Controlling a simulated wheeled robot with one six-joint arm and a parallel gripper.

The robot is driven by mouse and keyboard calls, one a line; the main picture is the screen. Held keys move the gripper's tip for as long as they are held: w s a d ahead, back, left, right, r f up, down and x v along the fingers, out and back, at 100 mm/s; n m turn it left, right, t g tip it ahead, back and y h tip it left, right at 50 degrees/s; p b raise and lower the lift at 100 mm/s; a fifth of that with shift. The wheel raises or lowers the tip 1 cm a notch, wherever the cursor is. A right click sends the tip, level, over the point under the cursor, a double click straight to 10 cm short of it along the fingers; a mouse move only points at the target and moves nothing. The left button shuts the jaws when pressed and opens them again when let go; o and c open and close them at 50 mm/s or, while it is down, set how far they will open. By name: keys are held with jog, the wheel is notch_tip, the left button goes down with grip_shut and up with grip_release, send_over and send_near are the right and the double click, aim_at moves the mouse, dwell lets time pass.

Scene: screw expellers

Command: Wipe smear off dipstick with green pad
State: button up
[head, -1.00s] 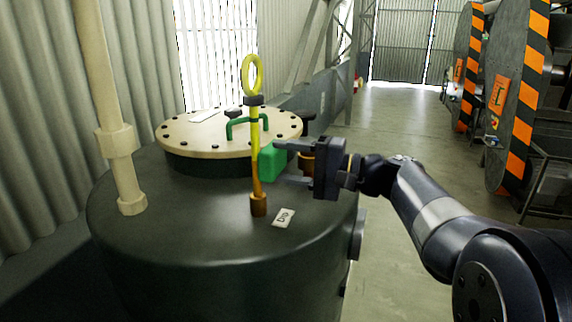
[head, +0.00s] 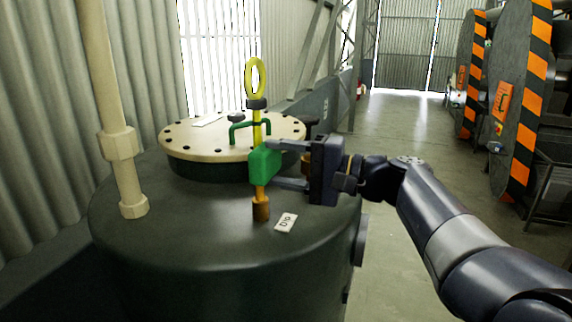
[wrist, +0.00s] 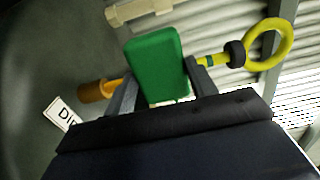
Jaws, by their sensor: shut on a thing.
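The yellow dipstick (head: 257,130) stands upright in a brown socket (head: 261,208) on top of the dark tank, with its ring at the top. My gripper (head: 276,165) is shut on the green pad (head: 265,165), which overlaps the middle of the dipstick in the head view. In the wrist view the pad (wrist: 157,65) sits between my two fingers and covers part of the dipstick (wrist: 213,60). The stick shows orange-brown below the pad. Whether smear lies behind the pad is hidden.
A cream bolted lid (head: 185,140) with a green handle (head: 236,133) is behind the dipstick. A cream pipe (head: 118,150) rises at the left. A DIP label (head: 286,223) lies beside the socket. Large striped discs (head: 520,100) stand at the right, with open floor between.

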jog(key=w+r+p, duration=0.1)
jog(key=w, duration=0.1)
jog(key=w+d+r+p, duration=0.1)
jog(key=shift+w+d+r, duration=0.15)
jog(key=shift+w+d, duration=0.05)
jog(key=shift+w, duration=0.15)
dwell(0.4)
jog(key=v, duration=0.6)
jog(key=shift+b, duration=0.4)
jog(key=shift+d, duration=0.1)
jog(key=v, duration=0.3)
dwell(0.5)
dwell(0.4)
